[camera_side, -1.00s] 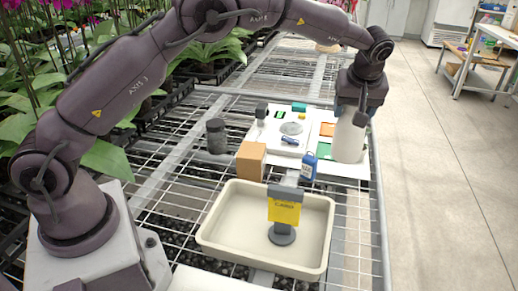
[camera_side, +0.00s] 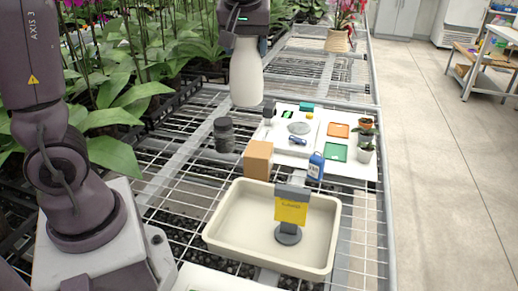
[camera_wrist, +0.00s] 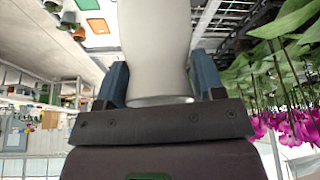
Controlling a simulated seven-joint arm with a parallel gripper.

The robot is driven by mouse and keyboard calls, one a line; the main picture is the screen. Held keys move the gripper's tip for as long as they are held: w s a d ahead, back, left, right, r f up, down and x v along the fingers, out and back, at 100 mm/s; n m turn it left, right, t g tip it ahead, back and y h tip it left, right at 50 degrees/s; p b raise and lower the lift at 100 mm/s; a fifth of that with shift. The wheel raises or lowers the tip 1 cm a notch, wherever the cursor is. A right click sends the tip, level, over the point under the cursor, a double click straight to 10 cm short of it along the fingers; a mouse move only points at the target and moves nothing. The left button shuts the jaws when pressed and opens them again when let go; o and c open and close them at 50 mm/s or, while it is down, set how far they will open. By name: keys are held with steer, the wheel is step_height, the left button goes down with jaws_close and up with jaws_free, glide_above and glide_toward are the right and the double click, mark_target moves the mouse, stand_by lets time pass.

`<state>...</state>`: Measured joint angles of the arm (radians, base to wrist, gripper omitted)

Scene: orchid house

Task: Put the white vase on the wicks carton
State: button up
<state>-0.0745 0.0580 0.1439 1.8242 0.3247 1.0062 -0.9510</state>
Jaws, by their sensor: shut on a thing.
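The white vase (camera_side: 246,76) hangs upright from my gripper (camera_side: 243,34), which is shut on its upper part. The vase is in the air, above and behind a plain brown box (camera_side: 258,160), likely the wicks carton; no lettering on it is readable. The box stands on the mesh bench, its top bare, apart from the vase. In the wrist view the vase (camera_wrist: 156,45) fills the middle between the two blue-grey fingers of my gripper (camera_wrist: 162,82). The gripper hides part of the vase's neck.
A dark jar (camera_side: 224,135) stands left of the box, and a blue bottle (camera_side: 316,166) to its right. A cream tray (camera_side: 225,243) with a yellow-tagged stand (camera_side: 290,211) is in front. A white board (camera_side: 366,172) with small items and pots (camera_side: 365,153) lies behind right.

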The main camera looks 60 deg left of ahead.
steer(key=s+f+m, duration=0.2)
steer(key=s+f, duration=0.3)
steer(key=s, duration=0.2)
steer(key=w+a+f, duration=0.2)
steer(key=w+f, duration=0.4)
steer(key=w+a+f, duration=0.2)
steer(key=w+f, duration=0.4)
steer(key=shift+w+a+f+m+t+h, duration=0.3)
steer(key=shift+w+a+m+t+h, duration=0.1)
steer(key=o, duration=1.5)
steer(key=shift+f, duration=0.15)
steer(key=shift+c, duration=0.2)
